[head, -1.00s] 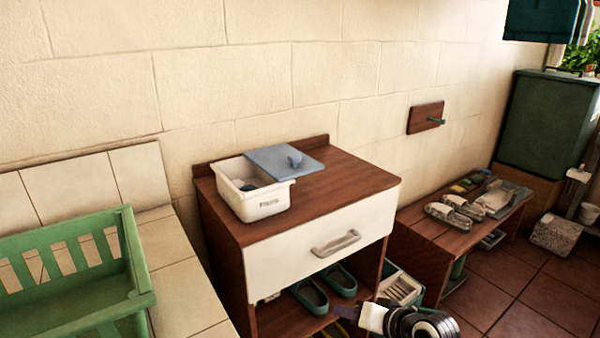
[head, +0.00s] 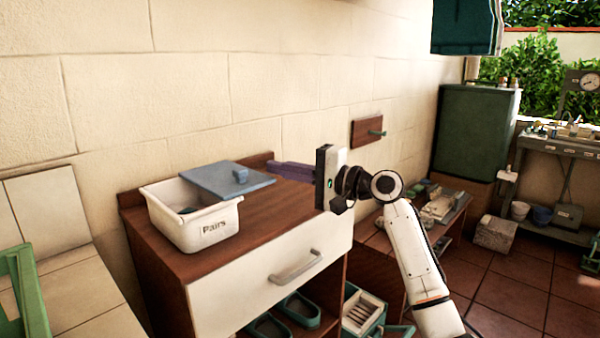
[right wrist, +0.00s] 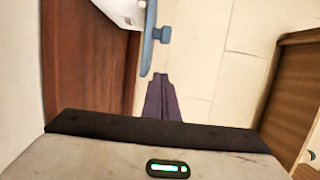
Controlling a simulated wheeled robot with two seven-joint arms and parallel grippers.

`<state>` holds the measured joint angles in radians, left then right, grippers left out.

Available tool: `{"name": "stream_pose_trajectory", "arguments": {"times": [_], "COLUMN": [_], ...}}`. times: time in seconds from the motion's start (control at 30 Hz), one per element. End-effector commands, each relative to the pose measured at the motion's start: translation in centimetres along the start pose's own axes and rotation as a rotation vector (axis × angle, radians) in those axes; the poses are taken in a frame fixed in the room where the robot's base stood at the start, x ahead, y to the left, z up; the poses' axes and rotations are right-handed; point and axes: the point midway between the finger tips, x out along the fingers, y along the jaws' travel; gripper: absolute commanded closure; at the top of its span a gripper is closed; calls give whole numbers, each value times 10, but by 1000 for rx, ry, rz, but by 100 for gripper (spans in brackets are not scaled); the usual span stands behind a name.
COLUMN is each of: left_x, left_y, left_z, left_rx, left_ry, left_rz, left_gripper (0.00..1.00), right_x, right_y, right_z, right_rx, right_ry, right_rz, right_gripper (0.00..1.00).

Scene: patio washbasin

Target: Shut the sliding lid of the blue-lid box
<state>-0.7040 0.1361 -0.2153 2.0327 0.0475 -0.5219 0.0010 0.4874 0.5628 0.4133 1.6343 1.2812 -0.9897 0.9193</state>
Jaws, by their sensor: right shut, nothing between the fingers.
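The white box (head: 207,229) labelled "Pairs" stands at the left of the wooden cabinet's top. Its blue lid (head: 215,181) is slid to the right, so the left part of the box is open, with something dark inside. A small blue knob (head: 241,175) stands up on the lid. My right gripper (head: 280,169) is shut and empty, to the right of the lid, fingers pointing at it. In the right wrist view the purple fingers (right wrist: 161,97) are together, just short of the lid's edge (right wrist: 147,45); contact cannot be told. My left gripper is out of view.
The cabinet top (head: 270,205) is bare right of the box, with a raised rear edge. A drawer handle (head: 296,267) juts from its front. A wall hook board (head: 367,131) hangs behind my right arm. A green crate (head: 22,295) is at the left.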

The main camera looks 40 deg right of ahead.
Motion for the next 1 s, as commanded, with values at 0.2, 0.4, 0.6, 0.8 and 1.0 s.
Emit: {"name": "stream_pose_trajectory", "arguments": {"times": [0.2, 0.4, 0.6, 0.8, 1.0], "left_x": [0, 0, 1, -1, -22], "left_y": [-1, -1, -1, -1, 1], "left_z": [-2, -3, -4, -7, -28], "left_rx": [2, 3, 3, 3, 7], "left_ry": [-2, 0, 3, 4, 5], "left_rz": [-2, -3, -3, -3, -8], "left_gripper": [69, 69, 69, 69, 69], "right_x": [17, 20, 20, 21, 31], "right_y": [0, 1, 1, 0, -6], "right_z": [26, 38, 40, 42, 72], "right_rx": [-1, -2, -1, -1, 1], "right_ry": [-2, -1, 0, -1, -4], "right_rz": [0, 1, 1, 2, 4], "right_gripper": [100, 100, 100, 100, 100]}}
